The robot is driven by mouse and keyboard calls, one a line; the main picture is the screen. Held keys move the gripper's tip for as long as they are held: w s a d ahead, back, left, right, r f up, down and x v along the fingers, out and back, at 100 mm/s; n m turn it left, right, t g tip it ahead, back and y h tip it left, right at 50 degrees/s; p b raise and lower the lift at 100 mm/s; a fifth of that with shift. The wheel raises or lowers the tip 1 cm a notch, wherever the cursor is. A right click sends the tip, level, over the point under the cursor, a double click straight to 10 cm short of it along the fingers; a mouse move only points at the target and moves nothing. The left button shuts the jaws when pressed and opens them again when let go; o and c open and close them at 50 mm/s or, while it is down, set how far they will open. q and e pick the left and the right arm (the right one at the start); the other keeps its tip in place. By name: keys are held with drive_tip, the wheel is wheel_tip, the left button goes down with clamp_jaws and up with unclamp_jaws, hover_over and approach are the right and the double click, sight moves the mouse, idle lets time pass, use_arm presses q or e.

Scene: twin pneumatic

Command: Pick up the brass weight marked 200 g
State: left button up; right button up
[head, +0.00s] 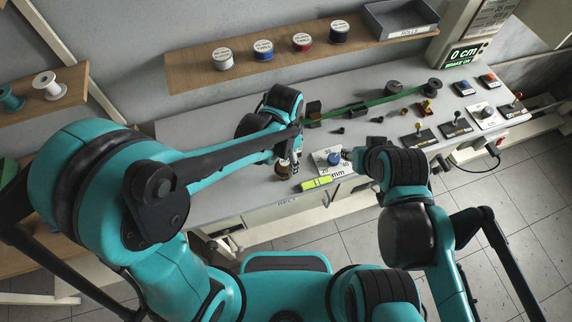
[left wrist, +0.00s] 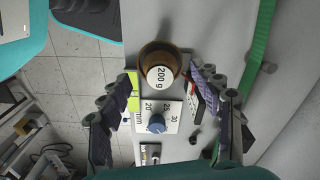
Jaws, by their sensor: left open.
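The brass weight (left wrist: 160,58) shows in the left wrist view, its white top label reading 200 g. In the head view it (head: 283,171) stands near the front edge of the grey bench, partly covered by my left gripper (head: 291,150). In the left wrist view my left gripper (left wrist: 163,88) is open, with one finger to each side of the weight and nothing held. The height of the fingertips over the weight is hard to judge. My right gripper (head: 358,158) is mostly hidden by its own arm, over the bench to the right.
A dial plate (head: 333,158) with a blue knob and a yellow-green marker (head: 317,183) sit close to the weight. A green strap (head: 375,101) runs along the bench behind. A wooden shelf (head: 190,70) with spools hangs at the back.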

use_arm(q)
wheel_tip(320, 180, down, 2)
drive_tip(key=shift+f, duration=0.2)
drive_tip(key=c, duration=1.4)
